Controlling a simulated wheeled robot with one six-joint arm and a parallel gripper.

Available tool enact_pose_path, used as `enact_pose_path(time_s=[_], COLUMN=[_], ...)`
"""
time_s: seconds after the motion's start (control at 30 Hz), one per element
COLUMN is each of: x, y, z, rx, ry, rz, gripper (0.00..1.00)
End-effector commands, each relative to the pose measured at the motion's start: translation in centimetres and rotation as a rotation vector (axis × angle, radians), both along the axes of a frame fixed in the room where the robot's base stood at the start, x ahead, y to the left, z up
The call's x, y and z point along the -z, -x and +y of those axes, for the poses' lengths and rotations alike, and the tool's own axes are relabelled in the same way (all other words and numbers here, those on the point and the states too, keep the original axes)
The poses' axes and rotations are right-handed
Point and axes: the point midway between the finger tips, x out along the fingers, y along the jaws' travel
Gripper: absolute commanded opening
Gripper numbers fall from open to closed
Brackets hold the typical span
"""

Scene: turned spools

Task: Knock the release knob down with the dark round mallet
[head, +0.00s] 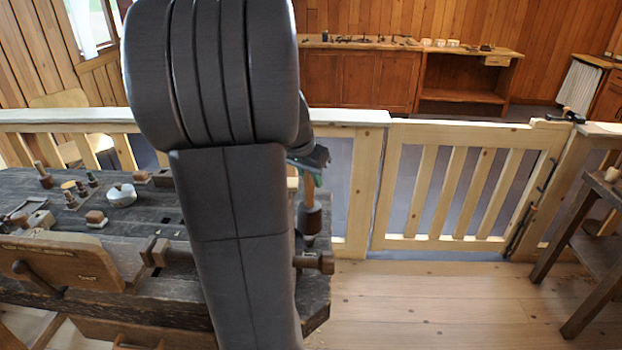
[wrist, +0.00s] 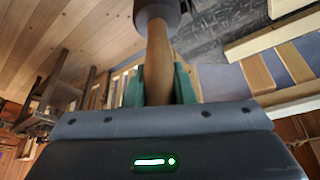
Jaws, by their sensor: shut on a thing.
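The mallet has a dark round head (head: 311,219) and a light wooden handle (head: 309,187). It hangs head down from my gripper (head: 308,172), by the right end of the dark workbench. I cannot tell whether the head touches the bench. In the wrist view, my gripper (wrist: 159,85) has its green fingers shut on both sides of the handle (wrist: 157,55), and part of the head (wrist: 157,10) shows at the top edge. A small dark fitting (head: 568,115) sits on top of the gate post at the right; I cannot tell whether it is the release knob.
The workbench (head: 60,205) carries turned pieces and a white round item (head: 121,194). A wooden railing with a slatted gate (head: 455,190) stands behind, and a side table (head: 598,200) at the right. Floor (head: 430,305) before the gate is clear. My arm hides the middle.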

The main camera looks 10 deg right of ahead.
Motion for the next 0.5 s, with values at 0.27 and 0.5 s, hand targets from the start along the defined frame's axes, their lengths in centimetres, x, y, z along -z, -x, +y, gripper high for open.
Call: enact_pose_path(time_s=[0.27, 0.5], x=[-0.63, -1.59], y=[-0.01, -0.03], z=[0.0, 0.0], rx=[0.0, 0.0], ry=[0.0, 0.0], rz=[-0.001, -0.001], gripper=[0.0, 0.0])
